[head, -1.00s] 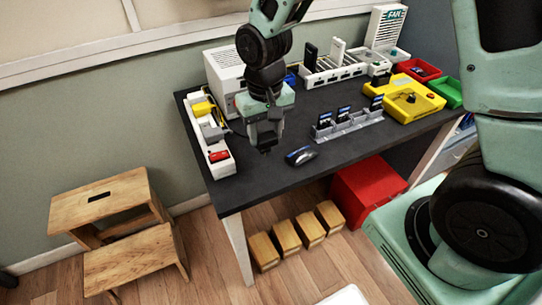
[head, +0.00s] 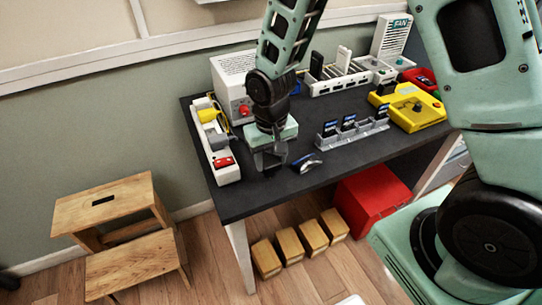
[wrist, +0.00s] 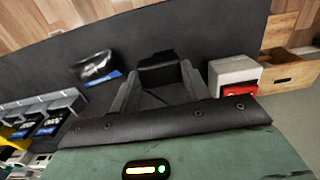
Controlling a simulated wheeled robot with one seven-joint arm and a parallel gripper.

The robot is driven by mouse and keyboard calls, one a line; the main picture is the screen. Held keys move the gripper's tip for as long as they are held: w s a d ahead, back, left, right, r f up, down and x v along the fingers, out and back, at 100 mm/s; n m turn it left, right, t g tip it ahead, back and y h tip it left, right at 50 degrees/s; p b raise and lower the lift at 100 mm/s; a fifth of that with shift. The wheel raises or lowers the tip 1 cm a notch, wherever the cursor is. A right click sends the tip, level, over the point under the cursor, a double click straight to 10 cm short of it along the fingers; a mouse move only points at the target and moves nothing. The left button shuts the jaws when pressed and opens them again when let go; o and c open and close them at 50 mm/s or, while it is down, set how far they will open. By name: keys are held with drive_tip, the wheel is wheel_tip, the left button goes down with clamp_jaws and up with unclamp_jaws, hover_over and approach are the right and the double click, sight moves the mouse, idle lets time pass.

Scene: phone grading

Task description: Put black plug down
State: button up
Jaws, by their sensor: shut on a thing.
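My gripper (head: 270,160) is over the front left part of the dark table, left of a small dark and blue device. In the wrist view my gripper (wrist: 158,82) is shut on the black plug (wrist: 160,70), which sits between the fingertips. In the head view the plug is mostly hidden by the fingers. It is low, close to the tabletop (head: 245,200); I cannot tell whether it touches.
The dark and blue device (head: 305,163) lies right of my gripper. A white power strip (head: 229,175) with yellow, grey and red plugs stands at left. A grey rack (head: 350,138) holds several phones. A yellow station (head: 415,105) stands farther right. The front left tabletop is clear.

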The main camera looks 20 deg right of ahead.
sight(271, 162)
drive_tip(key=shift+f, duration=0.3)
drive_tip(key=o, duration=1.1)
drive_tip(key=shift+r, duration=0.15)
wheel_tip(271, 162, up, 13)
drive_tip(key=s+a+r+n, duration=0.1)
drive_tip(key=s+a+n, duration=0.1)
drive_tip(key=s, duration=0.4)
drive_tip(key=s+a+r+n, duration=0.1)
drive_tip(key=s+a+n, duration=0.1)
drive_tip(key=s, duration=0.5)
drive_tip(key=s+a+r+n, duration=0.1)
drive_tip(key=s+a+n, duration=0.1)
drive_tip(key=s, duration=0.5)
drive_tip(key=shift+a+r+n+y, duration=0.15)
drive_tip(key=shift+n+y, duration=0.15)
drive_tip(key=shift+n, duration=0.5)
